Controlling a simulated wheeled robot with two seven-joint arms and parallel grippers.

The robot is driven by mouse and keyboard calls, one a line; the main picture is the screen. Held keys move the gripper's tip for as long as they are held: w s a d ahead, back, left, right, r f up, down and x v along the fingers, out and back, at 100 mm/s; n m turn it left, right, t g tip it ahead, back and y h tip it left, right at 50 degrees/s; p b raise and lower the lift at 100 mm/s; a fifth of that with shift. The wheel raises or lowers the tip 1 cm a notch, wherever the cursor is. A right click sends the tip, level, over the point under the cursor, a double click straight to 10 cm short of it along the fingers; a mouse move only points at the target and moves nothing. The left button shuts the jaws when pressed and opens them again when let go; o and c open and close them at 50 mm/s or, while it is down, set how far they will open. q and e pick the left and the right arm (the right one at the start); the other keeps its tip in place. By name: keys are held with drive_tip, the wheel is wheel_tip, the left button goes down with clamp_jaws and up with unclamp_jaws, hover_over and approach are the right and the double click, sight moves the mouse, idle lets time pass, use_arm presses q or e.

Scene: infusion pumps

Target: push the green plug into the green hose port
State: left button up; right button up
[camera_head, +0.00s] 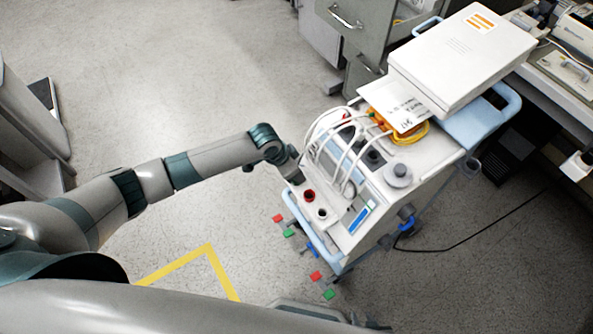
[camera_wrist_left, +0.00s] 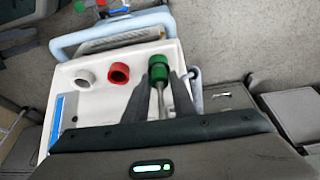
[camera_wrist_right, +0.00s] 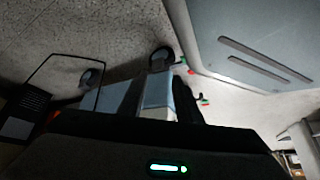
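In the left wrist view the green plug (camera_wrist_left: 159,75) sits between my left gripper's fingertips (camera_wrist_left: 160,79), with a thin grey stem running back from it. The fingers appear shut on its sides. The plug is at the green hose port (camera_wrist_left: 157,60), lined up with it and seemingly touching; how deep it sits I cannot tell. In the head view my left gripper (camera_head: 291,174) is at the left edge of the pump cart's white tray (camera_head: 335,225), and its own wrist hides the green parts. My right gripper (camera_wrist_right: 155,100) is open and seems empty, over the floor.
A red port (camera_wrist_left: 118,72) and a white port (camera_wrist_left: 85,78) stand beside the green one. White hoses (camera_head: 345,150) arch above the tray. Red and green pedals (camera_head: 315,276) stick out low at the cart's front.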

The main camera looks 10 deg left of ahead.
use_arm(q)
drive_tip(key=shift+o, duration=1.3)
drive_tip(key=shift+r, duration=0.1)
drive_tip(key=v, duration=1.7)
drive_tip(key=shift+r, duration=0.2)
use_arm(e)
drive_tip(key=shift+t, duration=0.8)
drive_tip(key=w+r, duration=0.1)
drive_tip(key=w+a+r, duration=0.1)
drive_tip(key=w, duration=0.1)
drive_tip(key=w+a+r, duration=0.1)
drive_tip(key=shift+w+r, duration=0.15)
use_arm(q)
drive_tip(key=shift+s, duration=0.1)
